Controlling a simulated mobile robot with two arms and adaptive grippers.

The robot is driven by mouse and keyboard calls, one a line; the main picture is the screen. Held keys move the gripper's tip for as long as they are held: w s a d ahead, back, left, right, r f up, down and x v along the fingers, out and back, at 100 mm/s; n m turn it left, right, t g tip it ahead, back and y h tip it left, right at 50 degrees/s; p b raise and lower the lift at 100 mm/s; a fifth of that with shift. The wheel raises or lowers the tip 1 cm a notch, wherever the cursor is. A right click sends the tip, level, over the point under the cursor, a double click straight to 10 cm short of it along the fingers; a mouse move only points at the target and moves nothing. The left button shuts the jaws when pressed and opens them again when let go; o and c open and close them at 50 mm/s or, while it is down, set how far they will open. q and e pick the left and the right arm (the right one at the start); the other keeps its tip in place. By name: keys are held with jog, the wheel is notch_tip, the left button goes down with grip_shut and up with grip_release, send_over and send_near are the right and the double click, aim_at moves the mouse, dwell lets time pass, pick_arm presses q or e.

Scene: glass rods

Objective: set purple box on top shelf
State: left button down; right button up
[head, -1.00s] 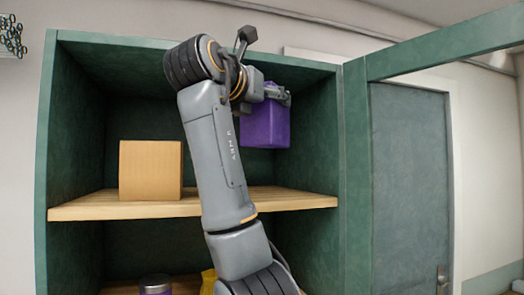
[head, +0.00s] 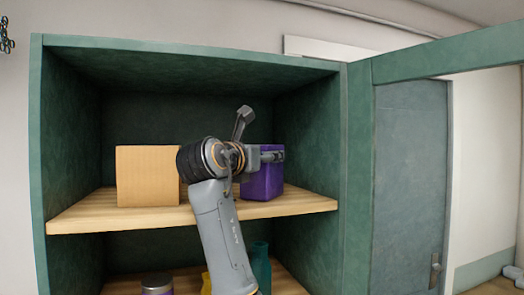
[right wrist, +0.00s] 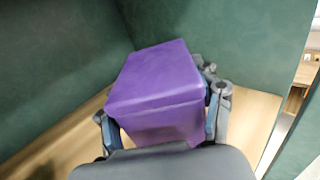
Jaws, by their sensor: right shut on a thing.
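The purple box (head: 264,182) is upright over the right part of the top shelf (head: 120,218). Its base is at or just above the wood; I cannot tell whether it touches. My right gripper (head: 270,156) is shut on the box near its upper part. In the right wrist view the box (right wrist: 155,85) sits between the two fingers, with the shelf wood (right wrist: 250,120) around it and green walls behind. My left gripper is not in view.
A tan box (head: 148,177) stands on the left of the top shelf. On the lower shelf are a purple-banded jar (head: 157,285), a yellow item (head: 207,283) and a teal bottle (head: 261,265). The green cabinet side wall (head: 312,135) is close right of the purple box.

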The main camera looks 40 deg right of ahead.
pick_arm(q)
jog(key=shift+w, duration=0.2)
pick_arm(e)
jog(key=shift+s, duration=0.15)
jog(key=shift+a+f, duration=0.1)
jog(key=o, duration=1.5)
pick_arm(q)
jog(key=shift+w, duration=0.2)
pick_arm(e)
jog(key=shift+a+b, duration=0.2)
jog(key=shift+b, duration=0.1)
jog(key=b+v, duration=0.6)
jog(key=v, duration=0.5)
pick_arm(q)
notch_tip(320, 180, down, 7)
pick_arm(e)
jog(key=shift+s+a, duration=0.2)
